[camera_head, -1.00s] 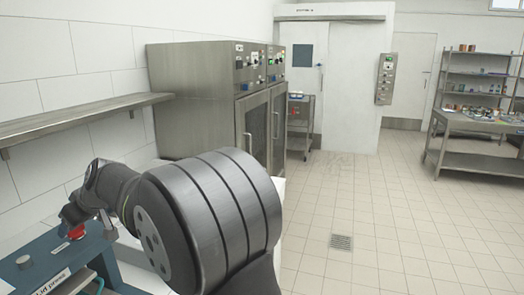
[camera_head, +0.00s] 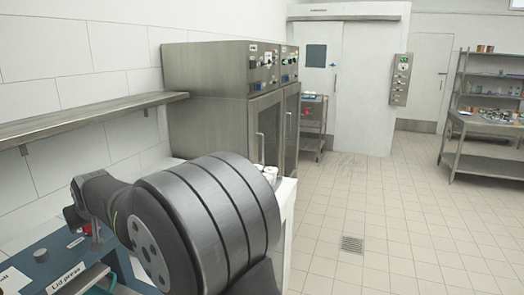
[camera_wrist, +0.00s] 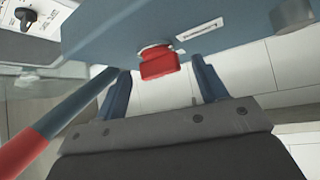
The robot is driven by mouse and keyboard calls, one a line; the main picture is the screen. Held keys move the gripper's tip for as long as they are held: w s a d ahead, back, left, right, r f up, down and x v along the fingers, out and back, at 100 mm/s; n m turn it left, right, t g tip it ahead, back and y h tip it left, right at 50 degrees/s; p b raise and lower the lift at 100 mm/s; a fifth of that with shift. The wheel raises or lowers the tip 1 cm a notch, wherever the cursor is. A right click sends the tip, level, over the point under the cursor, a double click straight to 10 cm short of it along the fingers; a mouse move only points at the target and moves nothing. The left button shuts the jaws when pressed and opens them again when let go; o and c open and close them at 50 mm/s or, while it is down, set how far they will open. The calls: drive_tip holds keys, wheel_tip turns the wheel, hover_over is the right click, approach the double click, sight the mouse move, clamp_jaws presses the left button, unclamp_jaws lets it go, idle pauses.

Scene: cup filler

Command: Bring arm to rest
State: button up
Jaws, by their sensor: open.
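My gripper (camera_wrist: 161,84) shows in the wrist view with its two blue fingers spread apart and nothing held between them. A red knob or button (camera_wrist: 159,63) on a blue-grey machine shows beyond the gap between the fingers; I cannot tell whether they touch it. In the head view my arm reaches to the lower left, over the blue machine labelled "Lid press" (camera_head: 40,256). The red part (camera_head: 72,220) is partly hidden by my wrist, and my fingertips are hard to make out there.
A metal shelf (camera_head: 80,115) runs along the left wall. A steel cabinet (camera_head: 215,80) stands behind my arm. Small white items (camera_head: 269,174) sit on the white counter (camera_head: 287,207). A red-and-blue bar (camera_wrist: 50,130) lies left of my gripper. The tiled floor (camera_head: 400,225) is clear.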

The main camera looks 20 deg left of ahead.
drive_tip(key=shift+s+a+m+t+h, duration=0.15)
drive_tip(key=shift+m+t+h, duration=0.35)
drive_tip(key=shift+m+t, duration=0.7)
drive_tip(key=shift+s+m+t+h, duration=0.1)
drive_tip(key=shift+m+t+h, duration=0.35)
drive_tip(key=shift+m, duration=0.75)
drive_tip(key=shift+a+m+t+h, duration=0.1)
drive_tip(key=shift+m+t+h, duration=0.5)
drive_tip(key=shift+m, duration=0.45)
drive_tip(key=shift+a+m+t+h, duration=0.1)
drive_tip(key=shift+m+t+h, duration=0.25)
drive_tip(key=shift+m+h, duration=0.55)
drive_tip(key=shift+m, duration=0.25)
drive_tip(key=o, duration=0.8)
drive_tip(key=shift+c, duration=0.2)
drive_tip(key=s+d+r+n+g, duration=0.1)
drive_tip(key=s+r+n, duration=0.45)
drive_tip(key=s, duration=0.45)
drive_tip(key=s+d+r+n+g+h, duration=0.15)
drive_tip(key=s+r+n, duration=0.35)
drive_tip(key=s, duration=0.5)
drive_tip(key=s+d+r+n+g, duration=0.1)
drive_tip(key=s+r+n+g, duration=0.15)
drive_tip(key=s+r, duration=0.6)
drive_tip(key=s+x, duration=0.1)
drive_tip(key=x, duration=0.9)
drive_tip(key=shift+w+f+n+t, duration=0.2)
drive_tip(key=shift+f+n+t, duration=0.1)
drive_tip(key=shift+f+t, duration=0.15)
